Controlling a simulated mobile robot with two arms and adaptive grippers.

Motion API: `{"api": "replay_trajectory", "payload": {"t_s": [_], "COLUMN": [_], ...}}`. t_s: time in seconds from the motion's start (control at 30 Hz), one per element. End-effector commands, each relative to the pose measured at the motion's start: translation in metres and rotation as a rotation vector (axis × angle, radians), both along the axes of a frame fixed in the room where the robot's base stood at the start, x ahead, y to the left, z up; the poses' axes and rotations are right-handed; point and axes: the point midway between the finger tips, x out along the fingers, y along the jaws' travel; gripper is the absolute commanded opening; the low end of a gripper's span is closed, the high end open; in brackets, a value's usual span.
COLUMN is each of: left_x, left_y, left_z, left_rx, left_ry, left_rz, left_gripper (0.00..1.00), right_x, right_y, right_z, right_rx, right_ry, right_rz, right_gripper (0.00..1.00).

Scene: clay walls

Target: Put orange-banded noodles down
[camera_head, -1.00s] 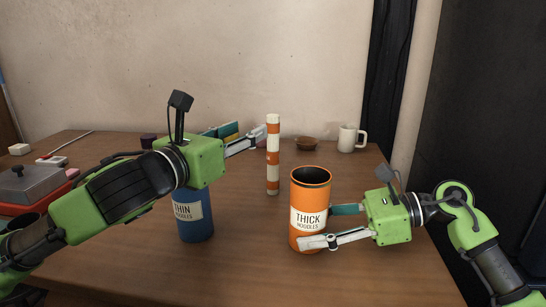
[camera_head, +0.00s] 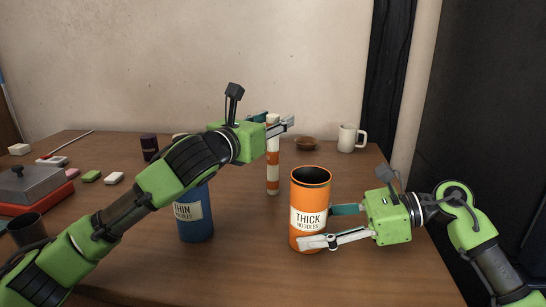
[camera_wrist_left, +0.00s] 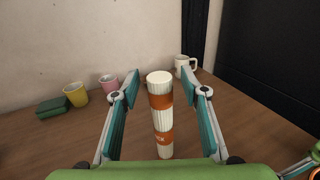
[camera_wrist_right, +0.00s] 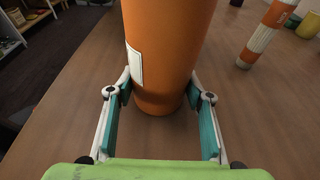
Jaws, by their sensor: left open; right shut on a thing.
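The orange-banded noodles (camera_head: 272,172) are a slim, tall white pack with orange bands, standing upright on the table. In the left wrist view the pack (camera_wrist_left: 161,118) stands between the fingers of my left gripper (camera_wrist_left: 162,78), which is open with space on both sides. In the head view my left gripper (camera_head: 280,124) is at the pack's upper part and partly covers it. My right gripper (camera_head: 320,226) is shut on the orange thick noodles canister (camera_head: 309,190), which is upright on the table.
A blue thin noodles canister (camera_head: 195,218) stands under my left arm. A white mug (camera_head: 347,138) and a brown bowl (camera_head: 306,143) are at the back. A yellow cup (camera_wrist_left: 76,94) and pink cup (camera_wrist_left: 108,84) stand left of the pack. A grey-lidded box (camera_head: 28,185) is far left.

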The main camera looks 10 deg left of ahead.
Motion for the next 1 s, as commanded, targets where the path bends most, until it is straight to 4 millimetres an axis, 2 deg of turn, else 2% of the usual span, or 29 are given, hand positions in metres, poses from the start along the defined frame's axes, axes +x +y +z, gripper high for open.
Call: {"api": "replay_trajectory", "payload": {"t_s": [0.2,0.23,0.37,0.4,0.77,0.87,1.0], "left_x": [0.001,0.001,0.001,0.001,0.001,0.001,0.0], "left_y": [0.0,0.0,0.0,0.0,0.0,0.0,0.0], "left_z": [0.0,0.0,0.0,0.0,0.006,0.02,0.05], "left_rx": [0.0,0.0,0.0,0.0,0.0,0.0,0.0], "left_ry": [0.0,0.0,0.0,0.0,-0.003,-0.004,-0.006], "left_rz": [0.0,0.0,0.0,0.0,0.0,0.001,0.001], "left_gripper": [0.41,0.38,0.04,0.0,0.0,0.0,0.0], "right_x": [0.0,0.0,0.0,0.0,0.0,0.0,0.0], "right_y": [0.0,0.0,0.0,0.0,0.0,0.0,0.0], "right_z": [0.0,0.0,0.0,0.0,0.0,0.0,-0.001], "right_rx": [-0.001,-0.001,-0.001,-0.001,-0.001,-0.001,-0.001], "right_ry": [0.001,0.001,0.001,0.001,0.001,0.001,0.001], "right_rz": [0.001,0.001,0.001,0.001,0.001,0.001,0.001], "right_gripper": [0.35,0.35,0.35,0.35,0.35,0.35,0.35]}}
